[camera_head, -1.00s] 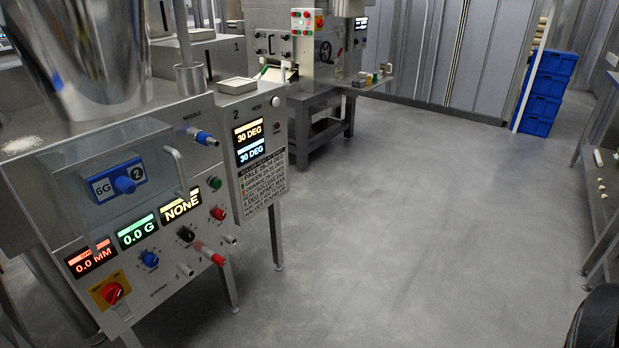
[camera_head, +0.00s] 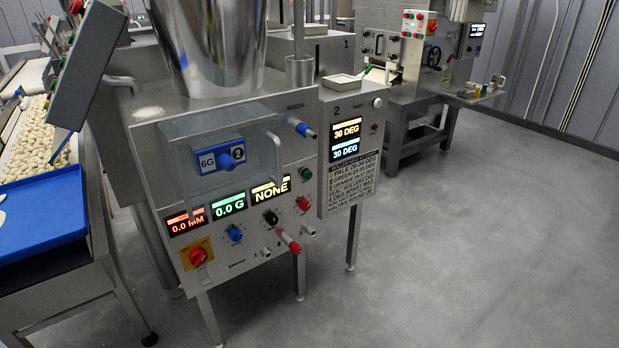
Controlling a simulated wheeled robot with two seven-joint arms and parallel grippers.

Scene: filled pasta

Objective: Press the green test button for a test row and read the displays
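The green button (camera_head: 306,173) sits on the machine's sloped front panel, right of the displays. The red display (camera_head: 187,222) reads 0.0 MM, the green display (camera_head: 228,204) reads 0.0 G, and the yellowish display (camera_head: 271,189) reads NONE. Two screens on the side box (camera_head: 345,141) both read 30 DEG. A blue knob block (camera_head: 219,158) marked 6G and 2 is behind a clear cover. A red knob (camera_head: 303,203), a black knob (camera_head: 270,217), a blue knob (camera_head: 234,233) and a red rotary switch (camera_head: 198,257) are below. Neither gripper is in view.
A conveyor with many pasta pieces (camera_head: 38,135) and a blue tray (camera_head: 42,213) stand at the left. A grey screen panel (camera_head: 88,65) juts over them. Another machine (camera_head: 420,65) stands behind at the right. The grey floor (camera_head: 480,240) at the right is clear.

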